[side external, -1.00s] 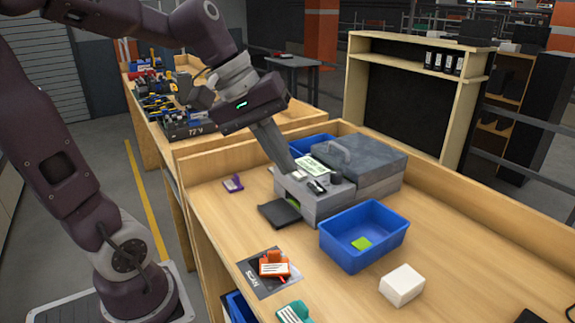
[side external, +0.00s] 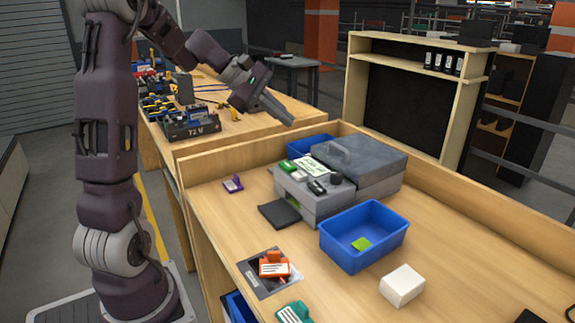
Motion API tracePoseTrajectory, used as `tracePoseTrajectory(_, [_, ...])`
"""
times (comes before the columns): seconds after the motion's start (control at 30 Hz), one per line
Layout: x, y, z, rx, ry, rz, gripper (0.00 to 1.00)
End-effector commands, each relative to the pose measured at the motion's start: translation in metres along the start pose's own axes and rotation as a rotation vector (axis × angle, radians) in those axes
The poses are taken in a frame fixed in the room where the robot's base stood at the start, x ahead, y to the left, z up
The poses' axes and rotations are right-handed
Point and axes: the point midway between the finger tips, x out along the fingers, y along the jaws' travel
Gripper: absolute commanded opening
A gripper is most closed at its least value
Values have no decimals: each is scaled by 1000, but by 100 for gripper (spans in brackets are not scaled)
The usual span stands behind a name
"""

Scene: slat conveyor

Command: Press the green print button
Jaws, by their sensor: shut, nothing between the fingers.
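The grey label printer (side external: 320,204) stands on the wooden table. The green print button (side external: 287,166) sits at the left end of its top panel, in full view. A small screen with a light green display (side external: 312,166) and a dark knob (side external: 336,178) are on the same panel. My gripper (side external: 291,123) is shut and empty. It is up and behind the printer in the picture, near the table's back wooden edge, clear of the button and touching nothing that I can see.
A blue bin (side external: 364,252) with a green item, a white box (side external: 402,285), a black tray (side external: 280,214), an orange tagged item (side external: 272,265) and a purple item (side external: 233,184) lie on the table. A second blue bin (side external: 300,148) is behind the printer.

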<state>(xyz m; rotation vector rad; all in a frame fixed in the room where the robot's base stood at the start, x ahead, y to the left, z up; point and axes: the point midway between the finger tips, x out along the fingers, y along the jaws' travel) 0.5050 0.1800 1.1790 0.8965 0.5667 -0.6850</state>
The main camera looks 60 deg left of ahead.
Motion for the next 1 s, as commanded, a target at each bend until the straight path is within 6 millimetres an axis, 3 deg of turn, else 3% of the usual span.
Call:
tracePoseTrajectory(0.6, [53,-38,-37,0,-2,-2,0])
tracePoseTrajectory(1.0, [61,-45,-44,3,0,-1,0])
